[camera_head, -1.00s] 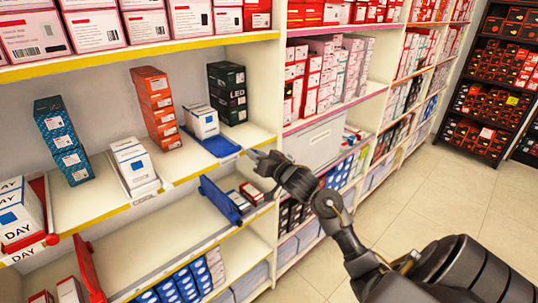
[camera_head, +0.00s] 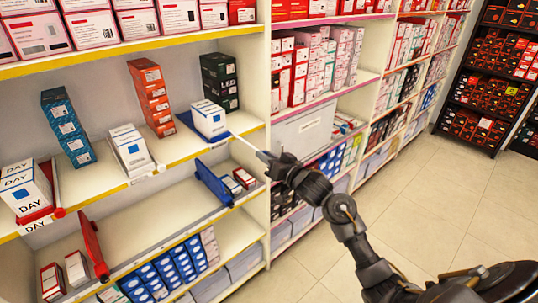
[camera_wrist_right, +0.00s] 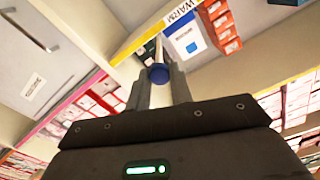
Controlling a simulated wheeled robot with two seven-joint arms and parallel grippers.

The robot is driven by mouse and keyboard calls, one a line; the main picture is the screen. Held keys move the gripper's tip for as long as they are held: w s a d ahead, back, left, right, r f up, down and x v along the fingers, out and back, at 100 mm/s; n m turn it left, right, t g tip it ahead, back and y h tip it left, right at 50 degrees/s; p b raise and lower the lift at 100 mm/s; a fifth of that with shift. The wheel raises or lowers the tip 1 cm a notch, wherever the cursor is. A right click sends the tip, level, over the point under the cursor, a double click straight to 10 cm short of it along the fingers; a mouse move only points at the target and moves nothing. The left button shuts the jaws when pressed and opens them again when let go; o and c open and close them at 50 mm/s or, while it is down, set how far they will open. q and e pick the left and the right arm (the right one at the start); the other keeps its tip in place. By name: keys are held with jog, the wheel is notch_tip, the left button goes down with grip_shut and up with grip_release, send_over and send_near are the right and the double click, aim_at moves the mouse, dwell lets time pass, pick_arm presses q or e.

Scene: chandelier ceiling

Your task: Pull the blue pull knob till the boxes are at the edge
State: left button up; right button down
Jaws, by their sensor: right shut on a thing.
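The blue pull knob (camera_wrist_right: 158,73) sits between the fingers of my right gripper (camera_wrist_right: 160,86), at the end of a pale rod, in the right wrist view. In the head view the right gripper (camera_head: 264,157) is shut on it, out in front of the shelf, and hides it. The rod (camera_head: 244,140) runs back from the gripper to the shelf edge. White boxes with a blue square (camera_head: 209,118) stand on a blue tray (camera_head: 187,120), close to the yellow shelf edge. They also show above the knob in the wrist view (camera_wrist_right: 187,40). My left gripper is out of view.
Orange boxes (camera_head: 152,98) and dark green boxes (camera_head: 220,82) stand behind. White boxes (camera_head: 130,150) are on the left on their own tray. A blue divider (camera_head: 212,182) stands on the shelf below. The floor (camera_head: 440,200) on the right is clear.

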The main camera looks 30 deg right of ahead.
jog(key=c, duration=1.2)
grip_release()
jog(key=shift+c, duration=0.2)
pick_arm(q)
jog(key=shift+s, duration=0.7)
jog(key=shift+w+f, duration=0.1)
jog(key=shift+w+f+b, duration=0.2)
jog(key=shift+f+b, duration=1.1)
jog(key=shift+b, duration=0.1)
pick_arm(e)
jog(key=v, duration=1)
jog(key=shift+s, duration=0.35)
